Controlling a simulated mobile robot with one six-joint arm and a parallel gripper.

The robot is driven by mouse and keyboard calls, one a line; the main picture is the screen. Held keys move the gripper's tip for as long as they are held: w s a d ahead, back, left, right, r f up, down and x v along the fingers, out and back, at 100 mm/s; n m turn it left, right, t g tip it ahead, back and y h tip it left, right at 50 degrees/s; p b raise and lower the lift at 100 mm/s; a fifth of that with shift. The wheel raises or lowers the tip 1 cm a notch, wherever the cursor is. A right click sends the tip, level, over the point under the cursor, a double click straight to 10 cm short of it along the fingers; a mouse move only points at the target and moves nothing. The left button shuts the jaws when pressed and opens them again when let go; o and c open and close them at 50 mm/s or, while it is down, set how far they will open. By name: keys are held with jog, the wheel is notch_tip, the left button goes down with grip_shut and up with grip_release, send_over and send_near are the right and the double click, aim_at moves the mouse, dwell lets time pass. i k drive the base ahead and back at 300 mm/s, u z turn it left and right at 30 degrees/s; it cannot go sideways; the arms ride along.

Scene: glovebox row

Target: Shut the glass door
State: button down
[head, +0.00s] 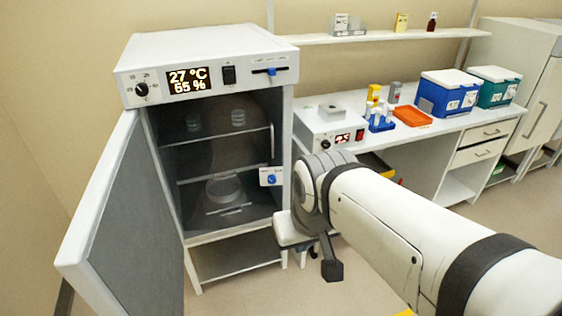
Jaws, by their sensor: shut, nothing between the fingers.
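A white incubator cabinet (208,52) stands at the left with its thick grey-lined outer door (128,215) swung wide open to the left. Its opening looks dim, as if through a clear glass door (222,152). A white plate with a blue knob (271,178) sits at the opening's right side. The glass edges are faint, and I cannot tell how far the glass stands from its frame. My gripper (332,270) is shut and empty, low in front of the cabinet's right side, apart from the knob. My wrist hides part of the cabinet's lower right.
Shelves inside hold glassware (224,188). A bench (450,128) to the right carries a small white instrument (328,133), an orange tray (412,116) and blue (447,95) and green (494,88) cool boxes. Floor is free in front of the cabinet.

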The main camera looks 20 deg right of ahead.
aim_at(279, 171)
jog(key=u, duration=0.15)
jog(key=i, duration=0.9)
jog(key=z, duration=0.05)
